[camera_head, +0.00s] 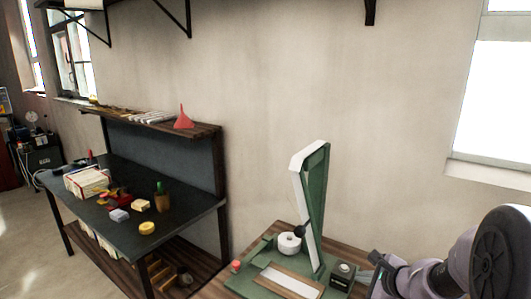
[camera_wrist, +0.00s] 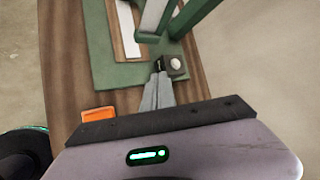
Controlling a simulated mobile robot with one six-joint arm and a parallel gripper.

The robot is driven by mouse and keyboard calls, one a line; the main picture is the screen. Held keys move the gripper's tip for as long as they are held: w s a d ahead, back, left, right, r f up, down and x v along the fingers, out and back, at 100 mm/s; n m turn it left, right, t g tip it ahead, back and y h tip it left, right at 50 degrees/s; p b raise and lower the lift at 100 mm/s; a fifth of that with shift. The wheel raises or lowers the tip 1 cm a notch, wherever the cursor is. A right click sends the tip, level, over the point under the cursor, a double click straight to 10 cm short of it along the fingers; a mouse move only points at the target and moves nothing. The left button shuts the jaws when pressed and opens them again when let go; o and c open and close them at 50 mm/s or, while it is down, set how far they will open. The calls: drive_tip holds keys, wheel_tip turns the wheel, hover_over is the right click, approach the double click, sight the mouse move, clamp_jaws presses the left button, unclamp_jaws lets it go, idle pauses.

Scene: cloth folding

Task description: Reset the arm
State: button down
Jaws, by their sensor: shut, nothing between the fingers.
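My gripper (camera_head: 372,276) is at the lower right of the head view, beside a small dark box (camera_head: 342,276) on the small wooden table. In the wrist view my gripper (camera_wrist: 160,77) has its two grey fingers together, with nothing visible between them. The fingertips are close to the dark box (camera_wrist: 174,66), which has a pale round top. I cannot tell whether they touch it. My arm (camera_head: 440,275) reaches in from the right edge of the head view.
A green stand (camera_head: 314,215) rises from a green base with a white roll (camera_head: 289,243). An orange block (camera_wrist: 98,114) lies near my gripper in the wrist view. A dark workbench (camera_head: 180,205) with several items stands at the left. The wall is behind.

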drive_tip(key=s+a+r+n+g+y, duration=0.1)
drive_tip(key=s+a+r+n, duration=0.35)
drive_tip(key=a, duration=0.35)
drive_tip(key=s+a+r+n+g+y, duration=0.1)
drive_tip(key=s+a+r+n+y, duration=0.1)
drive_tip(key=s+a+r+n, duration=0.35)
drive_tip(key=s+a+r+n+g+h, duration=0.1)
drive_tip(key=s+n, duration=0.7)
drive_tip(key=s, duration=0.9)
drive_tip(key=shift+s+a+n+g+h+b, duration=0.25)
drive_tip(key=shift+a+n+g+h+b, duration=0.1)
drive_tip(key=shift+a+h, duration=0.65)
drive_tip(key=shift+d, duration=0.1)
